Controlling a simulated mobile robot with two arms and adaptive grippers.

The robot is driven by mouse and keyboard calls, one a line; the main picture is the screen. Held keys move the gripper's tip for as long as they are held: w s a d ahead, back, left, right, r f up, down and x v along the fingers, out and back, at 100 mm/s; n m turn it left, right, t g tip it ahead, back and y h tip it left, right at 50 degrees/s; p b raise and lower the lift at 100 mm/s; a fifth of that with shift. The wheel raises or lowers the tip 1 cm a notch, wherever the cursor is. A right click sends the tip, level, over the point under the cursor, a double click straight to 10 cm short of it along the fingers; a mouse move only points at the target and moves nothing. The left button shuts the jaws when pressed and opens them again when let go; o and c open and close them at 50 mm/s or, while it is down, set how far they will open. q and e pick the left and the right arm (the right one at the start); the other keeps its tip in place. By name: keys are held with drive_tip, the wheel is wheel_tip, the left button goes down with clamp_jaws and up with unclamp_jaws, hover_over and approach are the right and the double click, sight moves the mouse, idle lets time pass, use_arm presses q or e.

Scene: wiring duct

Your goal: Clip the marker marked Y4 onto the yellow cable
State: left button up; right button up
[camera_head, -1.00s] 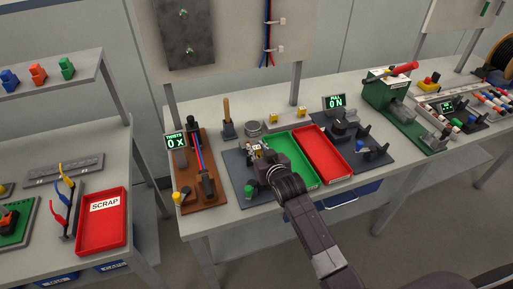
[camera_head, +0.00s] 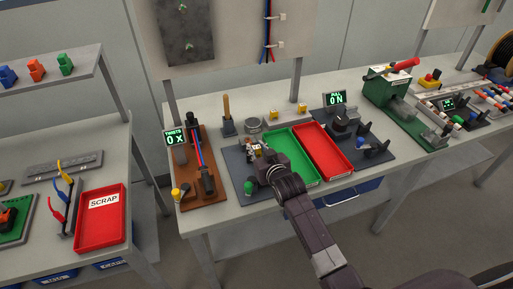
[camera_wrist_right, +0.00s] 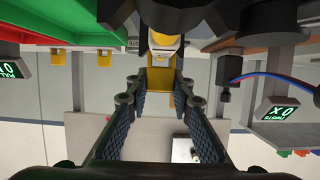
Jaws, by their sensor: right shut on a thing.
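My right gripper (camera_head: 259,152) is over the dark mat (camera_head: 234,157), left of the green tray. In the right wrist view its two padded fingers (camera_wrist_right: 158,82) have a small yellow piece (camera_wrist_right: 160,78) between their tips, and it is shut on that piece. No lettering can be read on it, so I cannot tell if it is the Y4 marker. A yellow and white part (camera_wrist_right: 166,47) lies just beyond the tips; I cannot tell if they touch. A yellow cable-like piece (camera_head: 72,168) is on a stand on the left table. My left gripper is not in view.
The green tray (camera_head: 310,181) and red tray (camera_head: 324,150) are right of my gripper. A brown board (camera_head: 184,198) with cables stands left of it. Two yellow blocks (camera_head: 275,115) (camera_head: 302,109) are behind. A red scrap tray (camera_head: 101,226) lies on the left table.

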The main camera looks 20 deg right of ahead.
drive_tip(key=shift+s+f+b, duration=0.1)
drive_tip(key=shift+f+b, duration=0.2)
drive_tip(key=shift+f, duration=0.35)
drive_tip(key=o, duration=0.8)
drive_tip(key=shift+o, duration=0.2)
drive_tip(key=v, duration=1.2)
